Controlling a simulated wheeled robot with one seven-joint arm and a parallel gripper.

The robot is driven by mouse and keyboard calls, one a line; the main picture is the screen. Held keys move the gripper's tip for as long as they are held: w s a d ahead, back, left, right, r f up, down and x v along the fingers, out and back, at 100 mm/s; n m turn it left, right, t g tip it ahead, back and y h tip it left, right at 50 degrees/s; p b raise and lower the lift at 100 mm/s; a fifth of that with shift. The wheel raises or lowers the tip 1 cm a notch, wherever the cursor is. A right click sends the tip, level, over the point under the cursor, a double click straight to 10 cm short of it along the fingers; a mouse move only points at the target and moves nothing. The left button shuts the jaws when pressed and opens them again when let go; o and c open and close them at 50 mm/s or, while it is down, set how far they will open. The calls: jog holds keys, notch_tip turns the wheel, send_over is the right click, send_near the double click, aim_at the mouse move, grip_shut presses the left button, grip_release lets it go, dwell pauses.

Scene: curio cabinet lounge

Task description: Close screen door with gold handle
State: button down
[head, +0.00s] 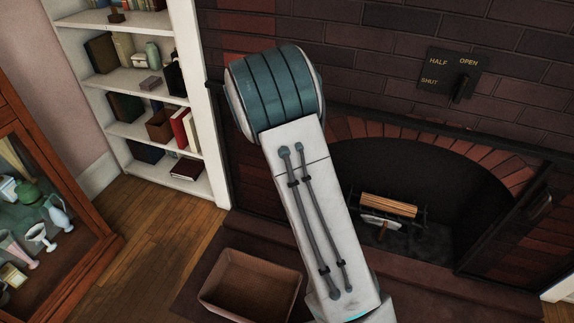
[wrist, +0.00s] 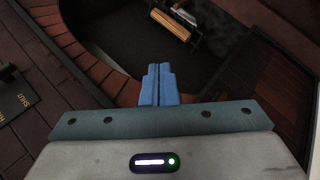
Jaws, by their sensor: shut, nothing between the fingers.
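A dark-framed screen door (head: 510,232) stands at the right side of the arched fireplace opening and looks swung open. A small brownish patch near its upper right edge may be its handle; I cannot tell that it is gold. In the wrist view, a dark mesh panel (wrist: 272,72) at the right appears to be the same door. My gripper (wrist: 159,72) shows only in the wrist view, its blue fingers shut and empty in front of the opening, left of the panel and apart from it in the picture. My arm hides the left side of the fireplace in the head view.
A grate with logs (head: 388,206) stands inside the fireplace. A damper plate (head: 437,67) with a lever is on the brick wall. An open brown box (head: 250,284) lies on the hearth. A white bookshelf (head: 196,100) and a glass-fronted cabinet (head: 62,178) stand left, with bare wooden floor between.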

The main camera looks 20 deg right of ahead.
jog(key=w+a+f+n+t+h+b, duration=0.2)
jog(key=w+a+f+n+t, duration=0.3)
jog(key=w+f, duration=0.5)
jog(key=w+a+f+n+t+h+b, duration=0.3)
jog(key=w+a+f+t, duration=0.3)
jog(key=w+f, duration=0.5)
jog(key=w+d+f, duration=0.2)
jog(key=d+f, duration=0.1)
jog(key=d, duration=0.7)
jog(key=shift+d+p, duration=0.2)
jog(key=shift+p, duration=0.1)
